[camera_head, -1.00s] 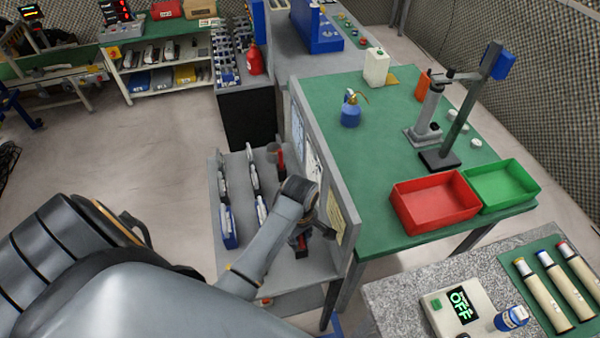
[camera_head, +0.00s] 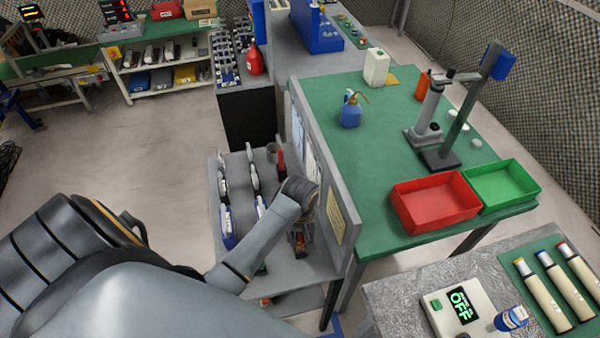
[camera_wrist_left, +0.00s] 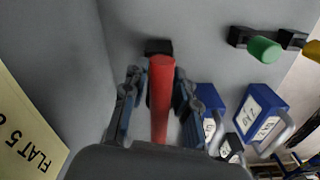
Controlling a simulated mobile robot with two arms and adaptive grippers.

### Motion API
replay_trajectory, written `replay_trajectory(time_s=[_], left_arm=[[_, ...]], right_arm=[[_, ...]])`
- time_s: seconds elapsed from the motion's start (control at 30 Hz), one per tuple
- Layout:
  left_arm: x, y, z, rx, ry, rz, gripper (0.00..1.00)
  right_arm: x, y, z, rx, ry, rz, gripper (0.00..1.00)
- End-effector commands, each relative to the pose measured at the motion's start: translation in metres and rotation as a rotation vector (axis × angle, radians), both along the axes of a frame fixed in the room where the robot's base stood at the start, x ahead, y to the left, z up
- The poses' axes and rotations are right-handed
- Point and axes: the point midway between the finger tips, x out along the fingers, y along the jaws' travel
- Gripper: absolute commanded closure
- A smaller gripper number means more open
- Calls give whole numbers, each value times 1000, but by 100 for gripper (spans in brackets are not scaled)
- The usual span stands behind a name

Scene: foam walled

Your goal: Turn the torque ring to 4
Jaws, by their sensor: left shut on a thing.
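My left gripper (camera_wrist_left: 158,95) is shut around a red cylinder (camera_wrist_left: 161,88) with a dark end piece, close to a grey panel in the left wrist view. In the head view my left gripper (camera_head: 301,238) is down in the grey rack, mostly hidden behind my own wrist. Pale cylindrical tools with coloured ends (camera_head: 543,291) lie on a green mat at the lower right. My right gripper is not in view.
The rack (camera_head: 235,185) holds several tools, and its upright panel (camera_head: 327,185) borders the green table (camera_head: 325,95). Red (camera_head: 435,203) and green (camera_head: 502,187) bins stand at the table's front.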

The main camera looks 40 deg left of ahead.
Motion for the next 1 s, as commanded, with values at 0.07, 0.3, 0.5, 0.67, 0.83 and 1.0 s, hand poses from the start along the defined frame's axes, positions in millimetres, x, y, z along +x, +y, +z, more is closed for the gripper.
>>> replay_trajectory(time_s=[0.07,0.3,0.5,0.67,0.83,1.0], left_arm=[[0,1,-1,1,1,-49,100],[0,0,-1,0,1,-153,100],[0,0,-1,-1,1,-190,100],[0,0,-1,-1,1,-197,100],[0,0,-1,-1,1,-197,100],[0,0,-1,-1,1,-196,57]], right_arm=[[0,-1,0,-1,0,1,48],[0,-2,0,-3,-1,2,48],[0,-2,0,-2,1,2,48],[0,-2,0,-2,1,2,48],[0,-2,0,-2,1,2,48],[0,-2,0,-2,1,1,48]])
